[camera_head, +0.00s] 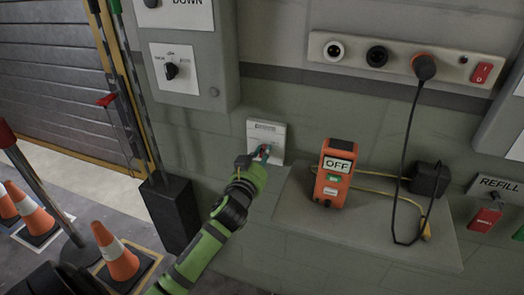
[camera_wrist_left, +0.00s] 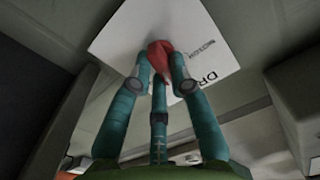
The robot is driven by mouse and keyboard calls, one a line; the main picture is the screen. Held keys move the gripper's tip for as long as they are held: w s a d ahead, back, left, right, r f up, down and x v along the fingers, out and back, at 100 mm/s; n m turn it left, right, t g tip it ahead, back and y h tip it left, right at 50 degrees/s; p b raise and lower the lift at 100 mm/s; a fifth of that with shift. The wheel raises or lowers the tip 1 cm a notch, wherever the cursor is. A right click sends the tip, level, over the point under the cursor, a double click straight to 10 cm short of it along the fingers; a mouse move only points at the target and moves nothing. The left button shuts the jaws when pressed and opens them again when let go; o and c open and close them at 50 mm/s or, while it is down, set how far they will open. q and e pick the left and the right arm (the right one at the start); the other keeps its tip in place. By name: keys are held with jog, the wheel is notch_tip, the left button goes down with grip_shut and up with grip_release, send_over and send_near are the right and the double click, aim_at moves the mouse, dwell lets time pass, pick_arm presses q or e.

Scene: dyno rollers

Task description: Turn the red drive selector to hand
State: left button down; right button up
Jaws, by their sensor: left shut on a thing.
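The red drive selector (camera_wrist_left: 160,54) shows in the left wrist view, on a white plate (camera_wrist_left: 205,30) with printed letters, of which "DR" can be read. My left gripper (camera_wrist_left: 159,72) has its teal fingers shut around the selector's red knob. In the head view the plate (camera_head: 266,130) is on the wall at centre, and my left gripper (camera_head: 262,153) reaches it from below. The gripper hides most of the knob there. The selector's exact setting cannot be read. My right gripper is not in view.
An orange device marked OFF (camera_head: 334,172) stands on a grey shelf (camera_head: 380,235) to the right. A black cable (camera_head: 408,140) hangs from a socket strip (camera_head: 345,62). Another selector (camera_head: 171,71) is on a grey cabinet at upper left. Traffic cones (camera_head: 116,252) stand at lower left.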

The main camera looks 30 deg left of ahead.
pick_arm(q)
jog(key=m+p, duration=0.1)
jog(key=m, duration=0.5)
dwell(0.6)
jog(key=c, duration=1.1)
grip_release()
jog(key=shift+c, duration=0.2)
jog(key=shift+f, duration=0.1)
jog(key=shift+w, duration=0.1)
jog(key=v, duration=1.2)
